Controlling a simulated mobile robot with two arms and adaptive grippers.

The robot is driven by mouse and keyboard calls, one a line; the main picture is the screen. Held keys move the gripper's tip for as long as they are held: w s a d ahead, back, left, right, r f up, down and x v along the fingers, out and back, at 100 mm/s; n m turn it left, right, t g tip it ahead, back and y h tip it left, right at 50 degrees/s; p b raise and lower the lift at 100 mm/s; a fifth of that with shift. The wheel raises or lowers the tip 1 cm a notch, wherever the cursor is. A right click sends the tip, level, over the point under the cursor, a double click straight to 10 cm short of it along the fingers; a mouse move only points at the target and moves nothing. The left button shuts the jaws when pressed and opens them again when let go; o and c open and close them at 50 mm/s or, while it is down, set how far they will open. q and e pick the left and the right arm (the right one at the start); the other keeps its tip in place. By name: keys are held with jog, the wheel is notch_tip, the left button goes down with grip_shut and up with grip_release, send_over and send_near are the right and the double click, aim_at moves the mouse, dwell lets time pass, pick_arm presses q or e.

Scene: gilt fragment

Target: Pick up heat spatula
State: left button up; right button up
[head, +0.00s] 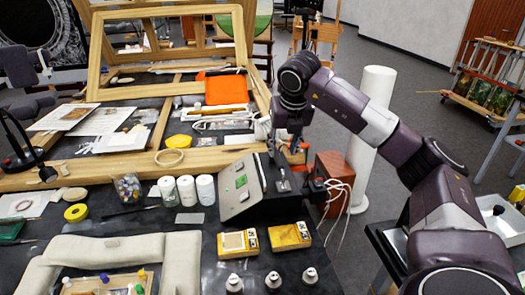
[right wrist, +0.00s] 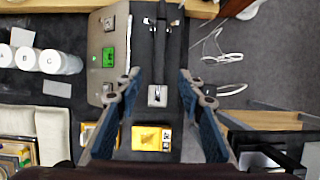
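The heat spatula (right wrist: 158,50) appears as a slim black handle with a metal end piece, lying beside the control unit (right wrist: 109,55) with its green display. In the head view the control unit (head: 240,187) stands at the table's right part, and the spatula's place beside it is partly hidden by my gripper. My right gripper (right wrist: 158,84) is open and points down above the spatula, one finger on each side. In the head view the right gripper (head: 286,150) is over the black area right of the control unit. It holds nothing. My left gripper is not in view.
Three white lidded jars (head: 187,190) stand left of the control unit. Yellow boxes (head: 289,236) and several small bottles (head: 273,281) are in front. A wooden frame (head: 110,170) lies behind. White cables (head: 340,190) hang at the right edge beside a white column (head: 372,120).

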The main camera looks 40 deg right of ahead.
aim_at(280, 160)
jog(key=shift+w+d+f, duration=0.1)
jog(key=shift+f, duration=0.25)
jog(key=shift+d+f, duration=0.15)
jog(key=shift+f, duration=0.5)
jog(key=shift+w+d+f+p, duration=0.1)
jog(key=shift+f+p, duration=0.25)
jog(key=shift+p, duration=0.1)
jog(key=x, duration=0.2)
jog(key=p+x, duration=0.1)
jog(key=x, duration=0.1)
jog(key=shift+w, duration=0.35)
jog(key=shift+w+f, duration=0.1)
jog(key=shift+f, duration=0.05)
jog(key=c, duration=0.8)
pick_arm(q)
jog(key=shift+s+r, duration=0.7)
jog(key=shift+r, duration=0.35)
pick_arm(e)
grip_shut()
